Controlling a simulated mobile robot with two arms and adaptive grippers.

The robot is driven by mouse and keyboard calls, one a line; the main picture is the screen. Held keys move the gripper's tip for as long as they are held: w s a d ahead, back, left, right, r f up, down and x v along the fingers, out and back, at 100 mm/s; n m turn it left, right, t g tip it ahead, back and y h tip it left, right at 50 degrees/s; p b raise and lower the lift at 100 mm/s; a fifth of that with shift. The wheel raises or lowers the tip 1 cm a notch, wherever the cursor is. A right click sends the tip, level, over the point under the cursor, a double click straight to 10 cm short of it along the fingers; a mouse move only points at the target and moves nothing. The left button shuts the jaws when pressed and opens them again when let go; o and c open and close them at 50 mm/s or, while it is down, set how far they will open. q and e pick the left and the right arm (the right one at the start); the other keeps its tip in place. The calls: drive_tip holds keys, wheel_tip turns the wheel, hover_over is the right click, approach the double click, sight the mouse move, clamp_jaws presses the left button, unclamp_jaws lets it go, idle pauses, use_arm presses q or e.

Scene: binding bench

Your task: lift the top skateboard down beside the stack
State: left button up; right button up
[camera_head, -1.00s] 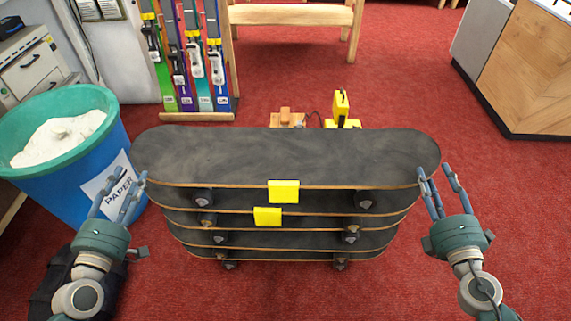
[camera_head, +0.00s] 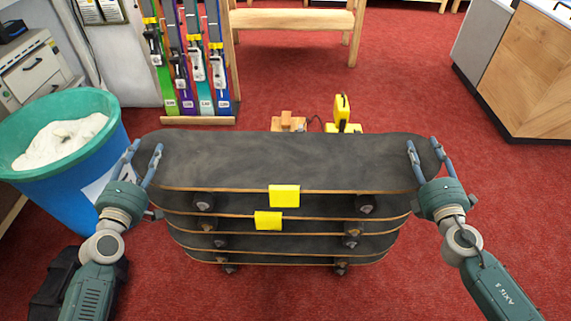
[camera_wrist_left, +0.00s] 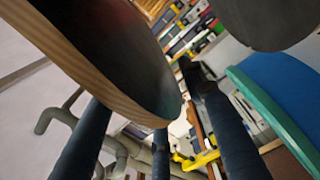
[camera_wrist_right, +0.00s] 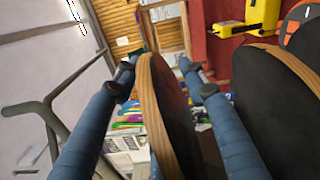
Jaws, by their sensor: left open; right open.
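The top skateboard (camera_head: 290,158) is a black deck with a yellow tag on its front edge. It lies on a stack of several similar skateboards (camera_head: 290,245). My left gripper (camera_head: 143,162) is open at the board's left end, with its fingers on either side of the tip. In the left wrist view the deck's wooden edge (camera_wrist_left: 95,85) passes between the fingers. My right gripper (camera_head: 427,155) is open at the right end, its fingers likewise astride the tip. In the right wrist view the deck edge (camera_wrist_right: 155,110) stands between the fingers. Contact cannot be told.
A blue bin (camera_head: 75,195) with a green rim stands close on the left. Skis on a rack (camera_head: 195,70), a wooden bench (camera_head: 290,17) and a yellow tool (camera_head: 343,112) are behind. Red carpet (camera_head: 480,215) is clear on the right and in front.

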use_arm(q)
drive_tip(key=shift+w, duration=0.1)
drive_tip(key=shift+c, duration=0.5)
use_arm(e)
drive_tip(key=shift+w, duration=0.1)
drive_tip(key=shift+c, duration=0.5)
use_arm(q)
clamp_jaws()
use_arm(e)
clamp_jaws()
